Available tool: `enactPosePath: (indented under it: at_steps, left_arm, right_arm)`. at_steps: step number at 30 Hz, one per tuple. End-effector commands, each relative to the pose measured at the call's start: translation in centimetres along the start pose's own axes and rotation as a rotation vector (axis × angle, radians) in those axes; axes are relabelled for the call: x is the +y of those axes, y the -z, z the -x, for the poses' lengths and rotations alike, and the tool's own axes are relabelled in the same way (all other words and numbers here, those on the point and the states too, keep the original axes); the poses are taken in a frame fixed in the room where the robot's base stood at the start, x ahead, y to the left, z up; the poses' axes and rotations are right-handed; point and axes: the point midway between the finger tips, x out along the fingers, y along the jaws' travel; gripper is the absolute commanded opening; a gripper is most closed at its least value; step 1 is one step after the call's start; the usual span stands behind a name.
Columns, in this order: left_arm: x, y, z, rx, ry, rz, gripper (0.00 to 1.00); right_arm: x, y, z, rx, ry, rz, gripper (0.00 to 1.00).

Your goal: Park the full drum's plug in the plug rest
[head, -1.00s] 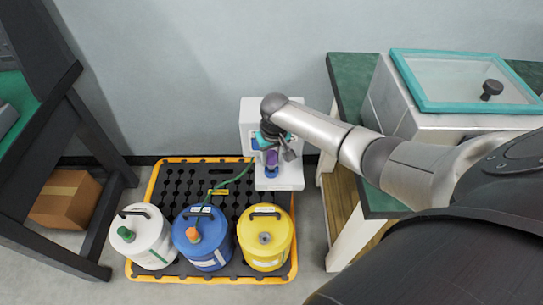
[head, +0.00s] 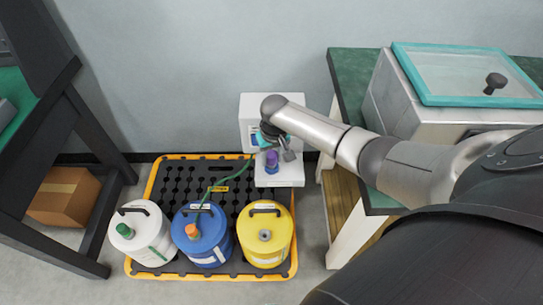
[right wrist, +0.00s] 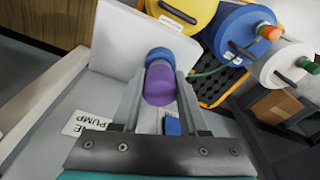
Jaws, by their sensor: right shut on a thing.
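The purple plug (head: 271,158) stands upright at a blue round holder (head: 271,169) on the white ledge of the pump unit. My right gripper (right wrist: 161,80) is shut on the purple plug (right wrist: 165,84), one finger on each side. The blue holder (right wrist: 158,54) shows just beyond the plug, in line with it. I cannot tell how deep the plug sits. The yellow drum (head: 265,242) has a grey fitting on top. The blue drum (head: 203,246) has an orange cap and the white drum (head: 147,241) a green one. My left gripper is not in view.
The drums stand on a black grated pallet with a yellow rim (head: 150,186). A green hose (head: 226,182) runs from the blue drum to the pump unit (head: 257,106). A green-topped bench (head: 349,80) with a glass-lidded box (head: 400,100) stands to the right.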

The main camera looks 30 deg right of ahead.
Motion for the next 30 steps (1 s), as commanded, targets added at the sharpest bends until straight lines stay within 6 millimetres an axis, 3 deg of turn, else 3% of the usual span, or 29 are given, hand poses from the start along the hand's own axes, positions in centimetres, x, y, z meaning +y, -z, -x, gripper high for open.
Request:
enactPosePath:
  at_steps: [5, 6, 14, 24, 30]
  left_arm:
    - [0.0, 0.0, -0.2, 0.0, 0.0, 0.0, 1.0]
    - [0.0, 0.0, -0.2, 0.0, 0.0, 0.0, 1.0]
    - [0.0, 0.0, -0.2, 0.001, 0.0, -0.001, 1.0]
    - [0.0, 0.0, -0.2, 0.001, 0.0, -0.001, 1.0]
    - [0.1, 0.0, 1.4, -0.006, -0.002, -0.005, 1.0]
  right_arm:
    - [0.0, -0.1, -0.4, 0.0, 0.0, 0.0, 0.0]
    - [0.0, 0.0, -0.4, 0.0, 0.0, 0.0, 0.47]
    - [0.0, 0.0, -0.3, 0.0, 0.0, 0.0, 0.76]
    - [0.0, -0.1, -0.3, -0.001, 0.0, 0.0, 0.78]
    - [0.0, 0.0, 2.4, 0.001, 0.0, 0.0, 0.78]
